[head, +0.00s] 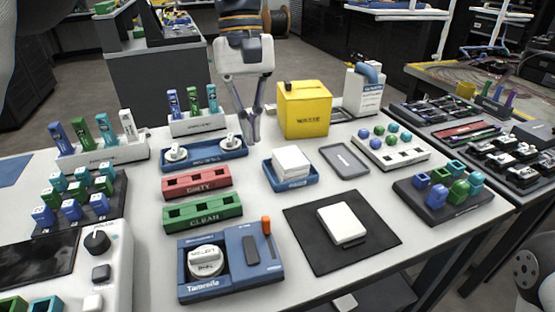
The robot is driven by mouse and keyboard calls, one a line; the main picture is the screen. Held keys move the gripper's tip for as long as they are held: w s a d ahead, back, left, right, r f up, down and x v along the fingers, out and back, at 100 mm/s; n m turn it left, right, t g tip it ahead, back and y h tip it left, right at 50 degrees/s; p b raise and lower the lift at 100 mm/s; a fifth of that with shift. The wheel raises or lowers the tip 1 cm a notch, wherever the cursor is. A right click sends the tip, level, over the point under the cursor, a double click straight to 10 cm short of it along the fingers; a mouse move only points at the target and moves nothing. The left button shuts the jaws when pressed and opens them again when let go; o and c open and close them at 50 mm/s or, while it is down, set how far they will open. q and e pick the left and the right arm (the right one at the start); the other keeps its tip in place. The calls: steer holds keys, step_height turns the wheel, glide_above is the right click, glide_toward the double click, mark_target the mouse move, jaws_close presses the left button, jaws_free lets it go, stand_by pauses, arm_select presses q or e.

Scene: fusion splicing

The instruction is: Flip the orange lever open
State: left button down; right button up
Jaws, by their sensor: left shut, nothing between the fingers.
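The orange lever (266,226) stands upright at the back right corner of a blue device (213,288) at the front of the white table. The device also has a round white dial (206,260) and a dark grey block (251,250). My left gripper (253,139) points down over the back middle of the table, between the blue tray with white knobs and the yellow box. Its fingers are shut and empty. It is well behind the lever and apart from it. My right gripper is not in view.
Red (197,174) and green (202,224) racks lie behind the blue device. A black mat (300,218) with a white block (342,225) lies to its right. A white box sits on a blue tray (309,181). The yellow box (304,105) stands beside my left gripper.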

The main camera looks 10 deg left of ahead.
mark_target(266, 225)
arm_select(q)
steer(key=x, duration=0.8)
steer(key=shift+s+f+p, duration=0.1)
steer(key=shift+f+p, duration=0.2)
steer(key=shift+f, duration=0.05)
steer(key=s+d, duration=0.1)
steer(key=s+p, duration=0.1)
steer(key=shift+s+d+f, duration=0.2)
steer(key=shift+s+d, duration=0.3)
steer(key=shift+s, duration=0.2)
steer(key=shift+d+f, duration=0.1)
steer(key=shift+f, duration=0.15)
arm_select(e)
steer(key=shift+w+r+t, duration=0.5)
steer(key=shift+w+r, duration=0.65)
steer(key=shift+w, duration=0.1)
